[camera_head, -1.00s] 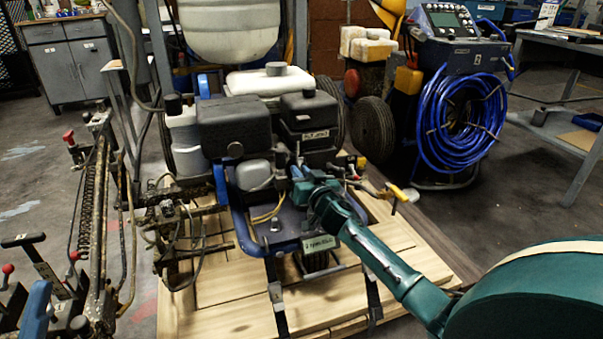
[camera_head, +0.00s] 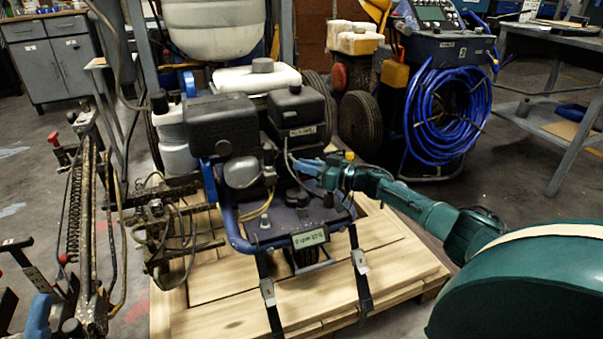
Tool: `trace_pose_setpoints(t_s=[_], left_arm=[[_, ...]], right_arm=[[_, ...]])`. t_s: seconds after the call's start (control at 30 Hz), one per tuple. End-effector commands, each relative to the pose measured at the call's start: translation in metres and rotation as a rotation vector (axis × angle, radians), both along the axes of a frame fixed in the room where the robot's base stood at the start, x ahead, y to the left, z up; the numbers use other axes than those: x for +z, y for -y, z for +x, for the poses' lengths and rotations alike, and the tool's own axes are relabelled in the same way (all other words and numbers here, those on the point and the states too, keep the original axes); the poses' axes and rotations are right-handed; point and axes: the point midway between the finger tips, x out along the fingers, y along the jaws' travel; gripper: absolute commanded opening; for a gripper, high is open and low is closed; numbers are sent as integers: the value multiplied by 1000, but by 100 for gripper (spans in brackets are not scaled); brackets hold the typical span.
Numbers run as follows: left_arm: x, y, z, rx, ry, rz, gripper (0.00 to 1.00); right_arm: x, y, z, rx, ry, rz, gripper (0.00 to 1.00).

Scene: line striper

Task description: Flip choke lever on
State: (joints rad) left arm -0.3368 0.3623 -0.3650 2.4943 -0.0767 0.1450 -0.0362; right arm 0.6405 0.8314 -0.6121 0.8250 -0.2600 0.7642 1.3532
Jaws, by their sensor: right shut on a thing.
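The line striper's engine has a dark air-filter box (camera_head: 219,122) and a black tank box (camera_head: 300,115), above a blue frame (camera_head: 232,232). My right arm reaches in from the right. My right gripper (camera_head: 301,166) has blue fingers and is at the engine's right side, just below the black box. It is shut on a small part there, which I take to be the choke lever. The fingers hide that part, so its position cannot be made out.
The striper stands on a wooden pallet (camera_head: 215,310). A machine with a coiled blue hose (camera_head: 447,115) stands behind right. Rods, springs and levers (camera_head: 95,210) crowd the left. Straps (camera_head: 361,275) run down the front. A workbench (camera_head: 560,50) is at far right.

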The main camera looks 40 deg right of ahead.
Motion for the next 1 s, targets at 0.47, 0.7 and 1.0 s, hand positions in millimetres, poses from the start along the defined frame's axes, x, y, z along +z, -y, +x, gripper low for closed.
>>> trace_pose_setpoints(t_s=[0.47, 0.7, 1.0], left_arm=[[20, -2, -7, -2, 177, 17, 36], [21, -2, -7, -2, 183, 17, 36], [21, -2, -7, -2, 183, 17, 36]], right_arm=[[0, 7, 2, 122, -1, 1, 0], [0, 7, 2, 128, -2, 0, 0], [0, 6, 2, 128, -1, 1, 26]])
